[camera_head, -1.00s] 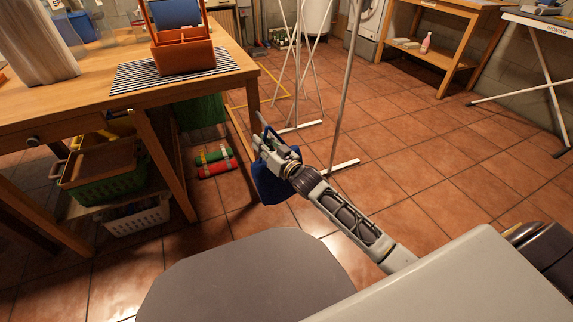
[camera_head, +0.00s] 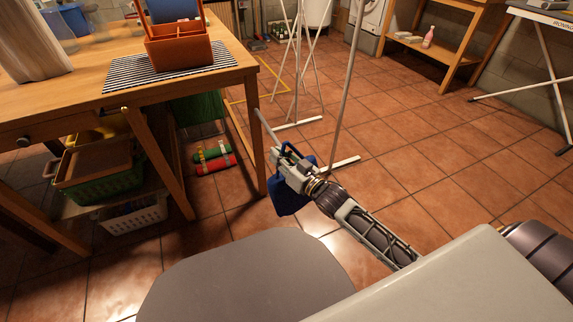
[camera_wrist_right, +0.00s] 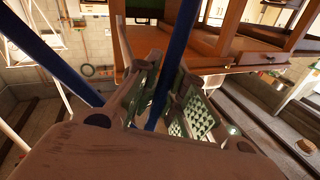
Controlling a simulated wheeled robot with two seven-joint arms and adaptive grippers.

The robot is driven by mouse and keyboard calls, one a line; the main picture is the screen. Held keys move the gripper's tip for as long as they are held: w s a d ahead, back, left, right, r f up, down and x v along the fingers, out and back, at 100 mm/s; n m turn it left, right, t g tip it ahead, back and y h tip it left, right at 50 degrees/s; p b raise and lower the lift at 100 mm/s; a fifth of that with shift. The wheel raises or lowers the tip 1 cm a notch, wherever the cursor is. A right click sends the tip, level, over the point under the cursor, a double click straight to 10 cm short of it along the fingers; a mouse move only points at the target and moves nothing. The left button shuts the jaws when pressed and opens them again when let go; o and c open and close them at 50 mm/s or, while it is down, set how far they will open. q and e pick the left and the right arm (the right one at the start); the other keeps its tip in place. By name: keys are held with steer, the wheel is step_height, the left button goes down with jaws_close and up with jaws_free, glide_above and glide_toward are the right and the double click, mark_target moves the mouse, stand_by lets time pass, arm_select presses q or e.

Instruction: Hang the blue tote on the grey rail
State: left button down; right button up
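The blue tote (camera_head: 288,201) hangs below my right gripper (camera_head: 281,163), clear of the floor, beside the workbench's front right leg. In the right wrist view a blue strap (camera_wrist_right: 183,38) of the tote runs between the closed fingers of the same gripper (camera_wrist_right: 162,92). A second blue strap (camera_wrist_right: 62,72) passes to the left, outside the fingers. A thin grey rod, which looks like the grey rail (camera_head: 266,127), slants from the bench leg toward the gripper. I cannot tell whether a strap is over it. My left gripper is not in view.
The wooden workbench (camera_head: 225,83) carries an orange caddy (camera_head: 178,52) on a striped mat. Baskets (camera_head: 100,170) and red and green rolls (camera_head: 215,163) are below it. A white drying rack (camera_head: 345,90) stands behind the gripper. Tiled floor to the right is open.

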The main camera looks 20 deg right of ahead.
steer(key=shift+o, duration=0.5)
steer(key=shift+s+d+f, duration=0.5)
steer(key=shift+s+d, duration=0.15)
steer(key=shift+d, duration=0.1)
steer(key=shift+s+a+r+y, duration=0.15)
steer(key=shift+s+r, duration=0.2)
steer(key=shift+s, duration=0.45)
steer(key=shift+s+a+r+y, duration=0.15)
steer(key=shift+s+r, duration=0.2)
steer(key=shift+s, duration=0.4)
steer(key=shift+f, duration=0.1)
